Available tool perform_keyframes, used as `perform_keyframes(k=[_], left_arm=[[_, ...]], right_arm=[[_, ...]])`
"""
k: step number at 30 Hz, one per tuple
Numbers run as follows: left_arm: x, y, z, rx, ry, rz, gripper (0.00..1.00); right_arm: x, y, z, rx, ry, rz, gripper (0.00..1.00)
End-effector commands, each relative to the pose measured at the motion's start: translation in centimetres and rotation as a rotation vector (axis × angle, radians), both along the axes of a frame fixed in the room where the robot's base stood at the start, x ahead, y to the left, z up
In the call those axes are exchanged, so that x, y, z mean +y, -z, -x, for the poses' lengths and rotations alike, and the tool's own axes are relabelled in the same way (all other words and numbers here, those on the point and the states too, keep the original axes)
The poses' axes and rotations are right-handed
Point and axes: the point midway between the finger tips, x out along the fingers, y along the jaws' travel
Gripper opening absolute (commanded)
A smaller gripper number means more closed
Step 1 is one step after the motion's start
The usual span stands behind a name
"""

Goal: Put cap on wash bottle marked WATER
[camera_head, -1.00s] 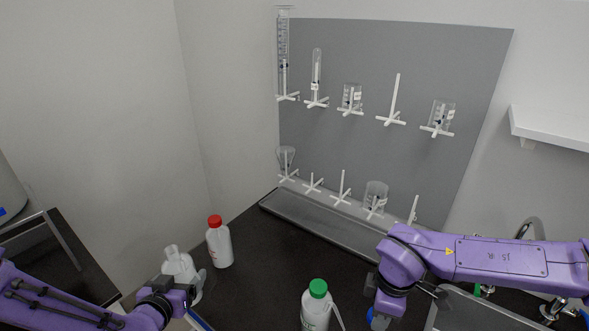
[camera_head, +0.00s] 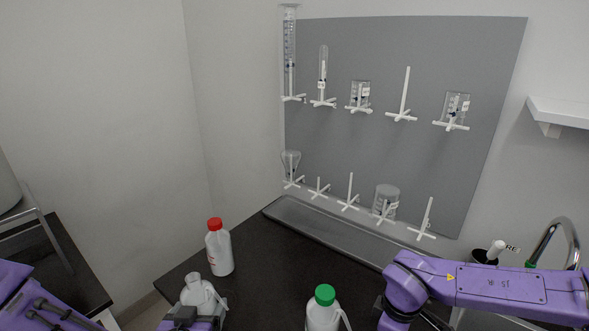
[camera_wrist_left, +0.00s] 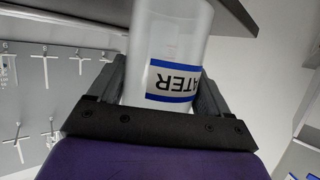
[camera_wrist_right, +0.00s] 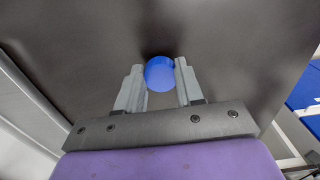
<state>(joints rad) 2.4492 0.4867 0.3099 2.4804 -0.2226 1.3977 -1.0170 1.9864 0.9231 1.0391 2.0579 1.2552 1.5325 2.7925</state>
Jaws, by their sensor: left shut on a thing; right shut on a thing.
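The wash bottle (camera_head: 197,291), white and without a cap on its neck, is low in the head view. My left gripper (camera_head: 195,318) is shut on it. In the left wrist view the bottle (camera_wrist_left: 165,50) is between the fingers, with its blue-edged label reading "ATER" in part. My right gripper (camera_wrist_right: 160,85) is shut on a blue cap (camera_wrist_right: 160,73), above a dark surface in the right wrist view. In the head view the right arm (camera_head: 480,288) shows at the right, but its fingers and the cap are out of sight. The cap is apart from the bottle.
A red-capped bottle (camera_head: 219,250) stands just behind the held bottle. A green-capped bottle (camera_head: 322,310) stands between the arms. A grey tray (camera_head: 345,236) lies under the glassware rack (camera_head: 380,130). A curved tap (camera_head: 553,236) is at the right. The middle bench is clear.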

Motion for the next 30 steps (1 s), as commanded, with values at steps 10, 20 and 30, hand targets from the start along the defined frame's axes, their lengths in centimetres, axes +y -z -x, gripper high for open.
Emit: perform_keyframes(k=[10,20,30], left_arm=[[0.0,0.0,0.1,-0.004,-0.001,0.003,0.61],[-1.5,-0.8,0.2,-0.007,0.031,0.002,0.61],[-7.1,-3.8,1.2,-0.007,0.149,0.002,0.61]], right_arm=[[0.0,0.0,0.0,0.000,0.000,0.000,0.04],[0.0,0.0,0.0,0.001,0.000,-0.001,0.04],[0.0,0.0,0.0,0.001,0.000,-0.001,0.04]])
